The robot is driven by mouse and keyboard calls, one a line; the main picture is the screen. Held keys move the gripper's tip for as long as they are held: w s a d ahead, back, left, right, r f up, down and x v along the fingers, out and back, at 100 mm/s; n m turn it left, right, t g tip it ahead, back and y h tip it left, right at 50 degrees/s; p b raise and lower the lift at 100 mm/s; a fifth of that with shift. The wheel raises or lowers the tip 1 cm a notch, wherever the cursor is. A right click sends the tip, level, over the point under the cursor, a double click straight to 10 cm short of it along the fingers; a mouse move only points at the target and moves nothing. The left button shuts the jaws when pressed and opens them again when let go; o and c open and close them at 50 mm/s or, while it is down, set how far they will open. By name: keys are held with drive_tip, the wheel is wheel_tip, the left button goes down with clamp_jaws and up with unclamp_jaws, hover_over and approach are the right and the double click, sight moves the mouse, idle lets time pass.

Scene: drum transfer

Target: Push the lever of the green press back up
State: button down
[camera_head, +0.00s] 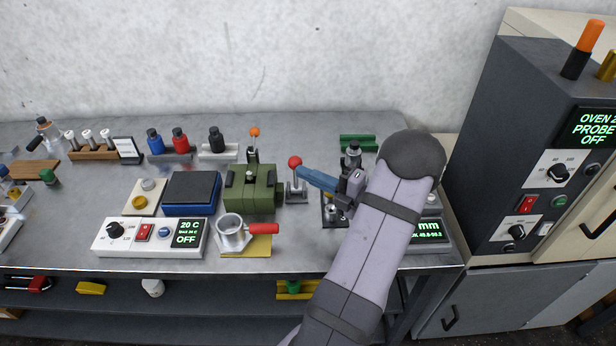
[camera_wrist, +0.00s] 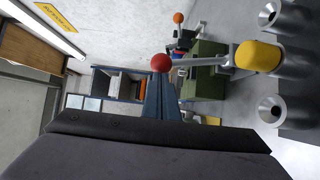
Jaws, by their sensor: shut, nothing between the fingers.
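The green press (camera_head: 262,196) is a blocky green body with dark fittings, standing mid-bench. A lever with a red ball knob (camera_head: 295,162) rises at its right side, about upright; I cannot tell whether it joins the press. Another lever with an orange knob (camera_head: 254,132) stands behind the press. My gripper (camera_head: 301,172) is shut and empty, its blue fingertips close to the red knob. In the wrist view the red knob (camera_wrist: 161,63) sits just beyond the fingertips (camera_wrist: 158,80), with the green press (camera_wrist: 205,75) behind. Whether they touch is unclear.
A metal cup with a red handle (camera_head: 264,229) stands in front of the press. A blue-black plate (camera_head: 191,192) is left of it. Bottles and a rack line the back. A display box (camera_head: 430,232) is to the right, partly behind my arm.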

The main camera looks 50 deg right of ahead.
drive_tip(key=shift+w+d+r, duration=0.25)
drive_tip(key=shift+w+r, duration=0.05)
drive_tip(key=shift+r, duration=0.1)
drive_tip(key=w+d+m+g+p, duration=0.4)
drive_tip(key=w+d+m+p, duration=0.1)
drive_tip(key=w+d, duration=0.2)
drive_tip(key=shift+w+d+r+m+g+y, duration=0.15)
drive_tip(key=shift+w+d+m+g+y, duration=0.15)
drive_tip(key=shift+w+d+m+y, duration=0.1)
idle(0.3)
